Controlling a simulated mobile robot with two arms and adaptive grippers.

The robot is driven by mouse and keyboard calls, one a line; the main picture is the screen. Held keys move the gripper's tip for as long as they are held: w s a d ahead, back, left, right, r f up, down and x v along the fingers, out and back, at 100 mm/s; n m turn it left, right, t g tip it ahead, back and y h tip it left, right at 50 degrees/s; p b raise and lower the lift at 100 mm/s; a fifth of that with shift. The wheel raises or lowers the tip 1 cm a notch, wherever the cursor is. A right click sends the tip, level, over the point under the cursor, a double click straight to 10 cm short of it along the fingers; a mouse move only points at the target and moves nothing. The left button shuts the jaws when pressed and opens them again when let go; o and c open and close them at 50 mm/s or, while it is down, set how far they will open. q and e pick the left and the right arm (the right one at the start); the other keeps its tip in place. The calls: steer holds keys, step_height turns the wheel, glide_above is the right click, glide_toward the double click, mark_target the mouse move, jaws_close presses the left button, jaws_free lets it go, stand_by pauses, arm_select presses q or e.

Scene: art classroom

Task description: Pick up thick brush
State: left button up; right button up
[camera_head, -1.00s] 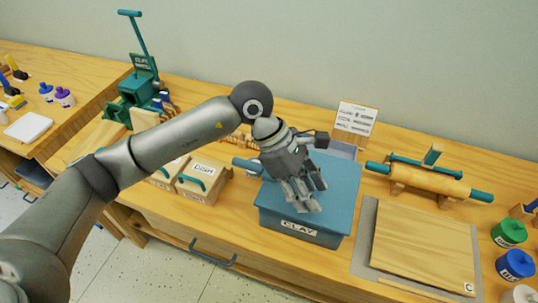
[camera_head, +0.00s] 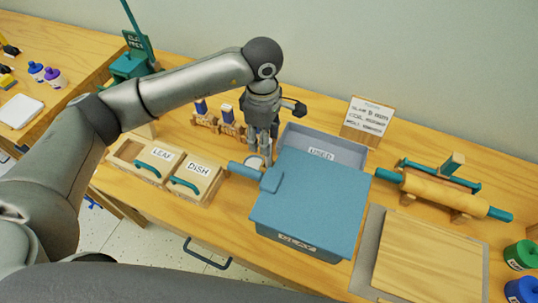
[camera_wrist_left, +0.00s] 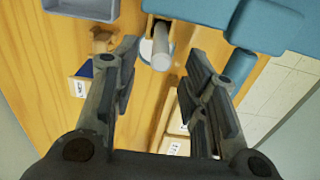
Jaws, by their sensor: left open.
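My left gripper (camera_head: 261,150) points down behind the left end of the blue clay box in the head view. Its fingers are apart and empty, and they also show in the left wrist view (camera_wrist_left: 162,56). A pale grey, rounded upright object (camera_wrist_left: 162,46) stands between and beyond the fingertips, at a white round dish (camera_wrist_left: 147,52). It may be the thick brush, but I cannot tell. In the head view the dish (camera_head: 255,162) is partly hidden by my fingers, and the grey object cannot be made out. My right gripper is not in view.
The blue clay box (camera_head: 312,200) is close on the right, with a grey USED bin (camera_head: 322,147) behind it. LEAF (camera_head: 155,160) and DISH (camera_head: 193,180) boxes stand left. A wooden rack (camera_head: 213,124) stands behind. A rolling pin (camera_head: 436,188) and board (camera_head: 432,255) lie right.

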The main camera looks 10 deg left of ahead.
mark_target(269, 159)
arm_select(q)
steer(key=f+p, duration=0.1)
steer(key=f, duration=0.2)
steer(key=d+f+p, duration=0.1)
steer(key=f, duration=0.1)
steer(key=shift+d+f, duration=0.1)
steer(key=shift+f, duration=0.7)
steer(key=c, duration=0.5)
jaws_close()
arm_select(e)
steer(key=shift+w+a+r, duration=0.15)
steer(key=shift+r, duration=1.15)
